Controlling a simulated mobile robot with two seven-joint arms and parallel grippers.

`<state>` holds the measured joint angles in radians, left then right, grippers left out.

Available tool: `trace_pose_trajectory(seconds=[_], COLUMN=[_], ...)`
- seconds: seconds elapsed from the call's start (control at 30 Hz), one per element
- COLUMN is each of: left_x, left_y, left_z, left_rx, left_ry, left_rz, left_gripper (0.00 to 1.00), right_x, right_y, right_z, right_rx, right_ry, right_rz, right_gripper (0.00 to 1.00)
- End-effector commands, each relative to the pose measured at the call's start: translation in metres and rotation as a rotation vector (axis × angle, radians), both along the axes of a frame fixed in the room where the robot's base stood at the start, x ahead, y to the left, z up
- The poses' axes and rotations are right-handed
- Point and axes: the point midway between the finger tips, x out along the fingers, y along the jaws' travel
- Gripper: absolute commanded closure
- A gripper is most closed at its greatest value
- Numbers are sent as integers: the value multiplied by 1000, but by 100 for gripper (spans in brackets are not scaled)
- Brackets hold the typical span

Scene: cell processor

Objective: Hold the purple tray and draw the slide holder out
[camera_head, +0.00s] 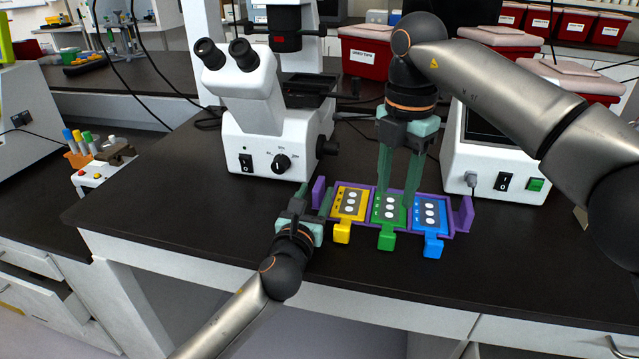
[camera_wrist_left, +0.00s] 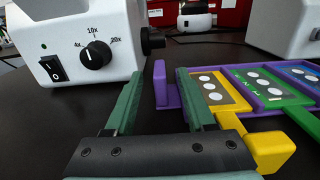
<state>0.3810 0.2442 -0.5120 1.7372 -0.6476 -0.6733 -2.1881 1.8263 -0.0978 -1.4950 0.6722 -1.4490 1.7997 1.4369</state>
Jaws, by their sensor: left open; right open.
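The purple tray (camera_head: 463,214) lies on the black bench and holds three slide holders side by side: yellow (camera_head: 342,232), green (camera_head: 387,241) and blue (camera_head: 433,246). Each has white round spots and a tab over the front edge. My left gripper (camera_head: 317,200) is open at the tray's left end. In the left wrist view, the tray's upright left handle (camera_wrist_left: 166,88) stands between and beyond the fingers of my left gripper (camera_wrist_left: 158,98). My right gripper (camera_head: 398,200) points down, open, above the green holder; its fingers partly hide that holder. Whether they touch it I cannot tell.
A white microscope (camera_head: 250,110) stands behind the tray to the left. A white device (camera_head: 500,150) with a switch stands behind it to the right. Red bins (camera_head: 365,50) are at the back.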

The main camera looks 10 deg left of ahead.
Motion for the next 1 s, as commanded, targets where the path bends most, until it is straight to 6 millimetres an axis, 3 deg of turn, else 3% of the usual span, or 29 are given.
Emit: trace_pose_trajectory(seconds=[0.1,0.3,0.7,1.0], left_x=[19,36,42,41], left_y=[0,0,0,0], left_z=[1,0,1,1], left_rx=[-2,0,-1,-1], left_ry=[0,1,0,0], left_rz=[1,1,0,0], left_gripper=[45,45,45,78], right_x=[0,0,0,0], right_y=[0,0,0,0], right_z=[0,0,0,0], right_rx=[0,0,0,0], right_ry=[0,0,0,0], right_rz=[0,0,0,0], right_gripper=[50,50,50,50])
